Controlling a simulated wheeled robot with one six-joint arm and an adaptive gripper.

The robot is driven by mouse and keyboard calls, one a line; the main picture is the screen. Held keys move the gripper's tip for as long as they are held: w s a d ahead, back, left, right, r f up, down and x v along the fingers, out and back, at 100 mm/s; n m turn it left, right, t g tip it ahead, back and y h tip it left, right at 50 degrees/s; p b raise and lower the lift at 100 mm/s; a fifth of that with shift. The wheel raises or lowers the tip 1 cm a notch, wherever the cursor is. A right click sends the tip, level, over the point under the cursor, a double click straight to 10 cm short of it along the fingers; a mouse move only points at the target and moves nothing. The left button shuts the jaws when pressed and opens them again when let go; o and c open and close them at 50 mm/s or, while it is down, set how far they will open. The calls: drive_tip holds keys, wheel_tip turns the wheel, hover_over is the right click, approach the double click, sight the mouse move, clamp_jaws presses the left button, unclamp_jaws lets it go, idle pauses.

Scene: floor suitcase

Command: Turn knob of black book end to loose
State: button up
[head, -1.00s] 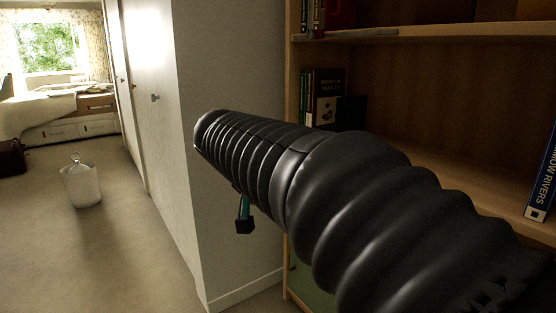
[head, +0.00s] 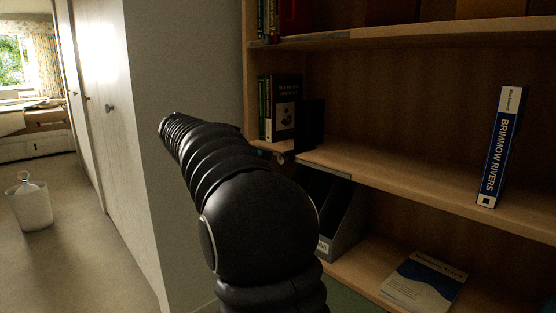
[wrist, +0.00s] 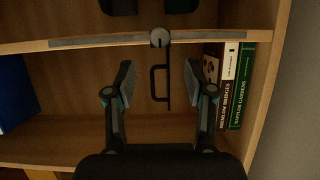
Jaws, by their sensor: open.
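The black book end (head: 311,123) stands on the middle shelf beside several upright books in the head view. In the wrist view, which looks upside down, the book end (wrist: 168,85) shows edge-on with a thin loop. Its round grey knob (wrist: 159,38) sits at the shelf's front edge, and a small knob-like shape (head: 281,158) shows there in the head view. My gripper (wrist: 160,78) is open and empty. Its two fingers lie on either side of the book end in the picture, with the knob just beyond the tips.
Upright books (head: 283,107) stand left of the book end. A blue book (head: 500,150) leans to the right on the same shelf (head: 400,180). A dark file holder (head: 345,225) and a flat book (head: 425,280) are below. A wall (head: 190,80) rises left; a white bin (head: 30,205) stands on the floor.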

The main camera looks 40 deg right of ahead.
sight(280, 158)
drive_tip(key=x, duration=0.8)
drive_tip(key=shift+d+f, duration=0.15)
drive_tip(key=shift+d, duration=0.2)
clamp_jaws()
